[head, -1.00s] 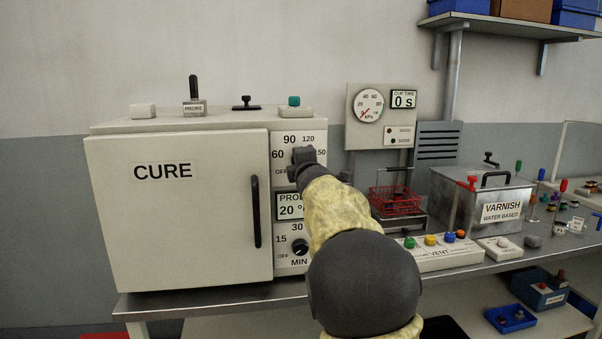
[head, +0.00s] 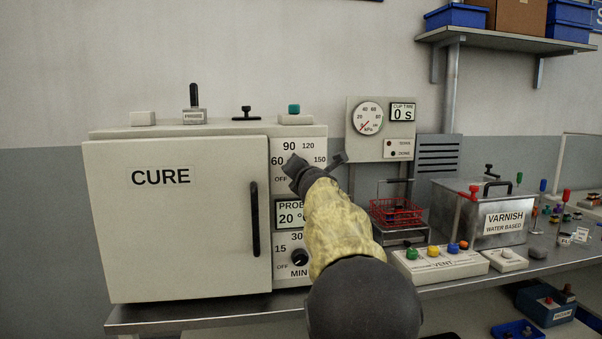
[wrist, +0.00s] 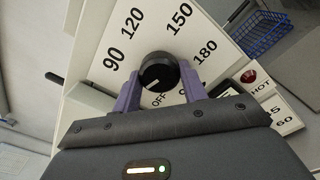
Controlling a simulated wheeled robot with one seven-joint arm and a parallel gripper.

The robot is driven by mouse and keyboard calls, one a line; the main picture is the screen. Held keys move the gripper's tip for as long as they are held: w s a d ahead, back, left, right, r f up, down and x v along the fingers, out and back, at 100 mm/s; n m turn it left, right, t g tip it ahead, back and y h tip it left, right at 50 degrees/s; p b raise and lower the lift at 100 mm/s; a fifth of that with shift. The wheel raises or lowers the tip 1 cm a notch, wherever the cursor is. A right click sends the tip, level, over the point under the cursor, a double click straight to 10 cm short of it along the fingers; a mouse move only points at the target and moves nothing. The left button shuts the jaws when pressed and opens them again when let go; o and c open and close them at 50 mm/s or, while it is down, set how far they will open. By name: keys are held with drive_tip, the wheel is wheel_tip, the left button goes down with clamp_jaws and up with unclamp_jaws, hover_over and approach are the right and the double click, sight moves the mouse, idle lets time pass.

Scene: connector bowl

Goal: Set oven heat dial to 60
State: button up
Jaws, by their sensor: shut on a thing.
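The oven heat dial (wrist: 157,71) is a round black knob on the white panel of the CURE oven (head: 180,220). The wrist view shows 90, 120, 150 and 180 around it, and OFF below; 60 is not visible there. A pale mark on the knob points down-left, roughly toward OFF; its exact setting is unclear. My gripper (wrist: 160,78) is shut on the dial, a purple finger on each side. In the head view my gripper (head: 296,168) hides the dial, with 60 and OFF showing at its left.
Below the heat dial are a display (head: 290,214) reading 20 and a minutes dial (head: 300,257). The oven door handle (head: 255,215) is close to the left of my arm.

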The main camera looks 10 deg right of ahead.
drive_tip(key=shift+f, duration=0.2)
drive_tip(key=o, duration=1)
drive_tip(key=shift+c, duration=0.2)
drive_tip(key=shift+r, duration=0.15)
drive_tip(key=shift+s, duration=0.1)
drive_tip(key=s+b, duration=0.8)
drive_tip(key=s, duration=0.9)
